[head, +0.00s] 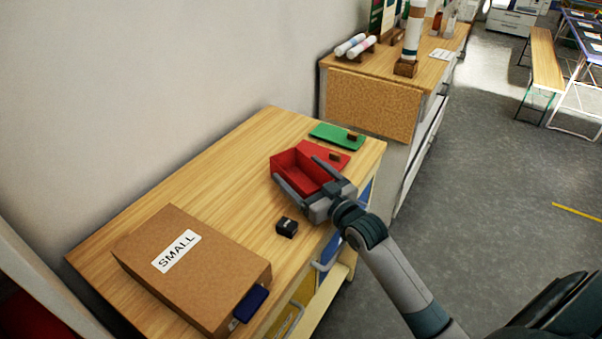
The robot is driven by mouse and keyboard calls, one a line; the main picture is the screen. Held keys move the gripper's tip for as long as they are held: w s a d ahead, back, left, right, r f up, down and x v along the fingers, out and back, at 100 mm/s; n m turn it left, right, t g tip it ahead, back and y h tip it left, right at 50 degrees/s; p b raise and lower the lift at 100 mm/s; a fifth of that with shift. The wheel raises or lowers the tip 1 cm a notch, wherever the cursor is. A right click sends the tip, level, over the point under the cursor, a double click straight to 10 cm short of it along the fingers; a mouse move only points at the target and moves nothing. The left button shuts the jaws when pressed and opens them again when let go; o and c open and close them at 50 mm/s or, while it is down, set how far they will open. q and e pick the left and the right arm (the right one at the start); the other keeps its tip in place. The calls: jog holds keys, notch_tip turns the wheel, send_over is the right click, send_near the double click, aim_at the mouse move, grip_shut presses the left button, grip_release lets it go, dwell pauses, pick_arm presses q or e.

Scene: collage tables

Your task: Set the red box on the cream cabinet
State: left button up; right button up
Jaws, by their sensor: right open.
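The red box (288,160), open at the top, sits on the wooden top of the near cabinet (215,180), toward its far right part. My right gripper (295,168) is open, with one finger along the left side of the box and the other over its right part. I cannot tell whether the fingers touch the box. The gripper body hides the near right end of the box. Which piece is the cream cabinet is not clear; a taller cabinet (393,163) with a pale side stands behind. My left gripper is not in view.
A red lid-like piece (335,150) and a green one (330,132) lie beyond the box. A small black block (287,227) and a brown carton marked SMALL (190,255) are nearer.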

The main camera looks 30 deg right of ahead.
jog(key=shift+s+d, duration=0.1)
jog(key=shift+s, duration=0.25)
jog(key=s, duration=0.3)
jog(key=s+d+b, duration=0.1)
jog(key=s, duration=0.5)
jog(key=shift+s+d+b, duration=0.15)
jog(key=shift+s+b, duration=0.15)
jog(key=shift+s, duration=0.05)
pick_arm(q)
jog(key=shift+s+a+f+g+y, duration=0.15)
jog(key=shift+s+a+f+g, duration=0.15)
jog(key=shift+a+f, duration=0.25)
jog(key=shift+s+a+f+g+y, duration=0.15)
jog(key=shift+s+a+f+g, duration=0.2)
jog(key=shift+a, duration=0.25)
pick_arm(e)
jog(key=shift+s+d+r, duration=0.1)
jog(key=shift+s, duration=0.65)
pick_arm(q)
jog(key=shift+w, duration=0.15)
